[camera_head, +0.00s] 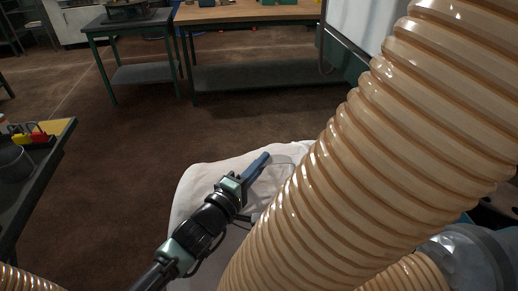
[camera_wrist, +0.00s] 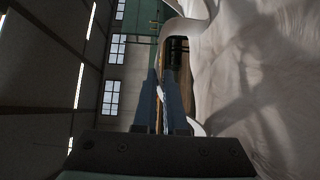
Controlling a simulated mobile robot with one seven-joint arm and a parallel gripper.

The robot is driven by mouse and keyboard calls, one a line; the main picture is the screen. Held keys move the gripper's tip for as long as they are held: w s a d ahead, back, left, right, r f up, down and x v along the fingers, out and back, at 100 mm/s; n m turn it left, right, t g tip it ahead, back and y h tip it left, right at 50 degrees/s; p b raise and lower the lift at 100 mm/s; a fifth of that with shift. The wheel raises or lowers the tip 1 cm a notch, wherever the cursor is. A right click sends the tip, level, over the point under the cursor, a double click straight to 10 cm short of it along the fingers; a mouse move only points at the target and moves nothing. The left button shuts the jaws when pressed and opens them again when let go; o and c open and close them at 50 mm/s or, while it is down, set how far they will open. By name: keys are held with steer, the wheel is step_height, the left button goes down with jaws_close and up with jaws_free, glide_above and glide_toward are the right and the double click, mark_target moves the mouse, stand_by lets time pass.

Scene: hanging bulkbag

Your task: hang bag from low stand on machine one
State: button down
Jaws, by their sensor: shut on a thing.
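The white bulk bag (camera_head: 197,187) hangs low in the middle of the head view, partly behind a large hose and my arm. Its pale fabric fills the right side of the wrist view (camera_wrist: 270,80). My gripper (camera_head: 264,158) has blue fingers and lies in front of the bag's upper part. In the wrist view my gripper (camera_wrist: 163,85) is shut on a white strap of the bag (camera_wrist: 187,28), which loops up beyond the fingertips. The low stand and the hanging points of machine one cannot be made out.
A large ribbed beige hose (camera_head: 390,130) blocks the right half of the head view. A workbench (camera_head: 245,14) and a green-framed table (camera_head: 125,20) stand at the back. A dark table (camera_head: 45,165) with tools is at the left. Brown floor between them is clear.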

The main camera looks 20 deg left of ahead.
mark_target(295, 183)
steer(key=shift+s+d+r+p, duration=0.2)
steer(key=shift+s+d+p, duration=0.5)
steer(key=shift+s, duration=0.2)
steer(key=shift+s+d+r+p, duration=0.15)
steer(key=shift+s+d+p, duration=0.45)
steer(key=shift+s+p, duration=0.25)
steer(key=shift+s+d+f+p, duration=0.15)
steer(key=shift+s+d+p, duration=0.6)
steer(key=shift+s, duration=0.3)
steer(key=shift+w+d, duration=0.35)
steer(key=shift+d, duration=0.25)
steer(key=shift+w+d, duration=0.25)
steer(key=shift+d, duration=0.2)
steer(key=shift+w+d, duration=0.2)
steer(key=shift+d, duration=0.1)
steer(key=shift+w+d, duration=0.6)
steer(key=shift+d, duration=0.3)
steer(key=shift+w+d, duration=0.15)
steer(key=shift+d, duration=0.05)
